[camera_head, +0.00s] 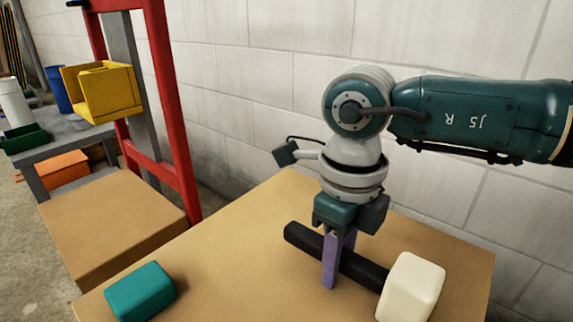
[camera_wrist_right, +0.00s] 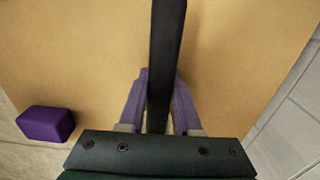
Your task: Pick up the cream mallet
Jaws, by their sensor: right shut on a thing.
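The cream mallet has a cream block head (camera_head: 411,287) and a thick black handle (camera_head: 303,238), at the right front of the tan table in the head view. The handle runs from the head back to the left. My right gripper (camera_head: 337,262) points down with its purple fingers shut around the middle of the handle. In the right wrist view, the fingers (camera_wrist_right: 160,90) stand on both sides of the black handle (camera_wrist_right: 166,40); the head is out of that view. I cannot tell whether the mallet touches the table. My left gripper is not in view.
A teal block (camera_head: 140,291) lies at the table's front left. A purple block (camera_wrist_right: 45,123) shows at the left of the wrist view. A block wall (camera_head: 300,60) stands close behind the table. A red frame (camera_head: 165,110) and yellow bin (camera_head: 103,92) are at left.

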